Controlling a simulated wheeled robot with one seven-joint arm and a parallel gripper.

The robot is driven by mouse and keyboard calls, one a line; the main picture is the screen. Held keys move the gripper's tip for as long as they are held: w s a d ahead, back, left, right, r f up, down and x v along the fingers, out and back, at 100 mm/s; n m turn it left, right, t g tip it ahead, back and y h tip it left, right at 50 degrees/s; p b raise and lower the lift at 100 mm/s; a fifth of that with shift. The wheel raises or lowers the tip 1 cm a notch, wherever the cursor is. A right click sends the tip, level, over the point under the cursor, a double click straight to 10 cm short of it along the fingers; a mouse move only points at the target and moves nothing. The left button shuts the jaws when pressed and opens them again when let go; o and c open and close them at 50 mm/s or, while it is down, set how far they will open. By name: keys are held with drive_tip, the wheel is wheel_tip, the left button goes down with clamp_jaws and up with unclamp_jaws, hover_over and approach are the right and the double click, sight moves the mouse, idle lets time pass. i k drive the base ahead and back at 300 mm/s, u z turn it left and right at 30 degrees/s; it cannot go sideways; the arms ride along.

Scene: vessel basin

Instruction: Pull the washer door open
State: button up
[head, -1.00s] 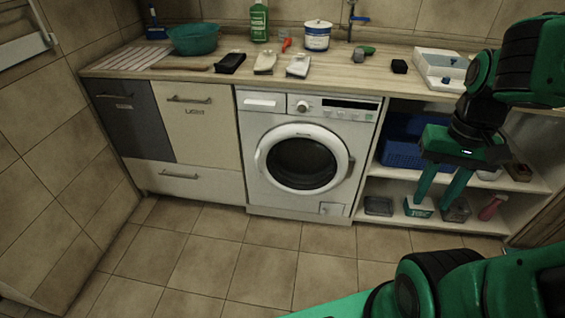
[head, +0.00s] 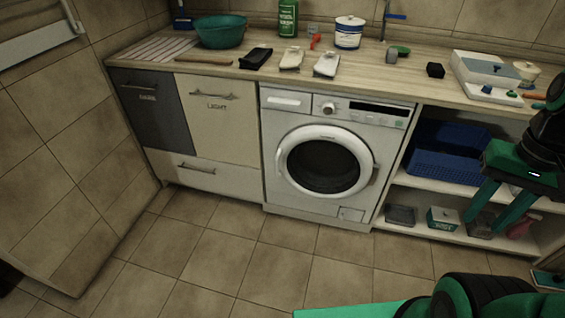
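The white front-loading washer (head: 285,204) stands under the counter, between cabinets and an open shelf. Its round door (head: 355,147) has a white ring around dark glass and looks shut. A handle (head: 373,174) shows at the right side of the ring. My gripper (head: 483,229) is at the right of the head view, in front of the shelf, with its two green fingers pointing down. The fingers are spread apart with nothing seen between them. It is to the right of the door and not touching it.
The wooden counter (head: 235,72) above carries a teal basin (head: 220,31), bottles and several small items. The shelf at right holds a blue crate (head: 440,164) and small boxes. Cabinets stand left of the washer. The tiled floor (head: 230,262) in front is clear.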

sight(367, 171)
drive_tip(key=i, duration=0.9)
drive_tip(key=u, duration=0.05)
